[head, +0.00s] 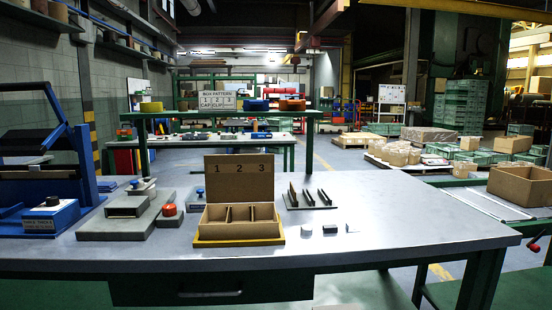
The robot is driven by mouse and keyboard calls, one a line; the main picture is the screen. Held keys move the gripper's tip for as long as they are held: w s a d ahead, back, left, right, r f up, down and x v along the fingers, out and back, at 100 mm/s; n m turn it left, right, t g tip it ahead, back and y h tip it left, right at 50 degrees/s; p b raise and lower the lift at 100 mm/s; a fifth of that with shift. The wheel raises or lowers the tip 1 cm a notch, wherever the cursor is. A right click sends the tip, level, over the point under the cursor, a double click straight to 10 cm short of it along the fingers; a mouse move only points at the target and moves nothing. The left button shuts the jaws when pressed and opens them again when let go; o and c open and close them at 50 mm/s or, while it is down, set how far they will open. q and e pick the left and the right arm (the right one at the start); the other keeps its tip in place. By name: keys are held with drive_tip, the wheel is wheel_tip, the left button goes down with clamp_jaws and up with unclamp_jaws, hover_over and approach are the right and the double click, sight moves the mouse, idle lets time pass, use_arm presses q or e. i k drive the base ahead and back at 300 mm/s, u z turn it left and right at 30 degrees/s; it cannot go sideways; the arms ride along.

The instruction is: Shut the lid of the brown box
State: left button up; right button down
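The brown box (238,230) stands on a yellow base (240,243) near the middle of the table's front. Its lid (239,178) is open and stands upright at the back, with the numbers 1, 2 and 3 on its inner face. The box has three compartments side by side, and they look empty from here. Neither of my grippers shows in the head view.
On the grey table (400,225), a fixture with a red button (169,210) stands left of the box. A rack of dark upright plates (310,198) and small loose parts (330,229) lie to its right. A blue press (45,215) is far left. The table's right side is clear.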

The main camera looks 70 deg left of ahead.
sight(230, 178)
drive_tip(key=i, duration=1.1)
drive_tip(key=u, duration=2.45)
